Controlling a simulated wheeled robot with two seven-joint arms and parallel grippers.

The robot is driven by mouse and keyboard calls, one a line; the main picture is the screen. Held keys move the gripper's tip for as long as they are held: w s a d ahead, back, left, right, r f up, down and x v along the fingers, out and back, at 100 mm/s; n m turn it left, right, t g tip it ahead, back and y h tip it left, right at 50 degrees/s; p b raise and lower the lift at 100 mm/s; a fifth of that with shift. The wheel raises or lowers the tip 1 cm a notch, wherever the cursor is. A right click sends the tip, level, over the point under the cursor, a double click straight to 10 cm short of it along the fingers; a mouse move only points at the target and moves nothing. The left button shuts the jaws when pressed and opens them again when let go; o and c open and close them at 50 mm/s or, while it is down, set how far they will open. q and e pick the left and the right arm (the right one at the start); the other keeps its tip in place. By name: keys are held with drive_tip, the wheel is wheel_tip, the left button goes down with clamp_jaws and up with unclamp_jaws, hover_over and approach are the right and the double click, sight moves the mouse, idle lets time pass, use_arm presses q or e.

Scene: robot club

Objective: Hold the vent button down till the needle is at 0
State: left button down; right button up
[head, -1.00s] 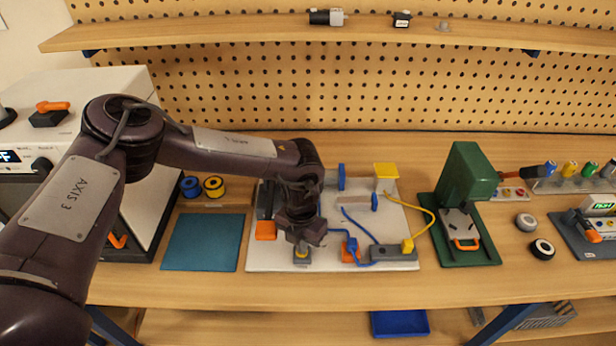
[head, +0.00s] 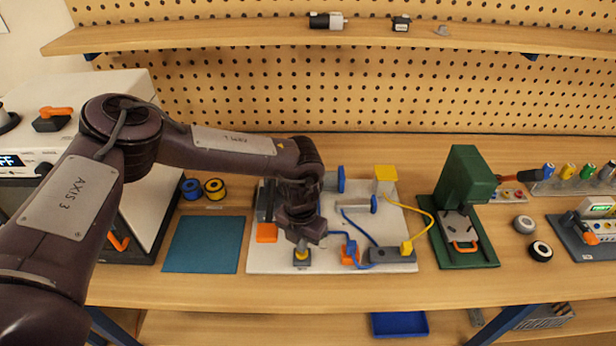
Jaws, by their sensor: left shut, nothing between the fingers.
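The vent button looks to be the yellow cap (head: 302,254) on a small grey block at the front of the white board (head: 268,262). My left gripper (head: 302,243) points down right above this cap, with its fingers shut and empty. The fingertips are small and dark, and I cannot tell whether they touch the cap. No dial face or needle can be made out; my left arm hides part of the board. My right gripper is not in view.
On the board are an orange block (head: 266,232), blue and yellow tubes, a grey block (head: 392,255) and a yellow-topped post (head: 385,173). A teal mat (head: 204,244) lies left, a green press (head: 466,180) stands right. The front table strip is clear.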

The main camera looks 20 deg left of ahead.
use_arm(q)
drive_tip(key=shift+r+p, duration=1.75)
drive_tip(key=shift+r, duration=1.05)
drive_tip(key=shift+f, duration=0.1)
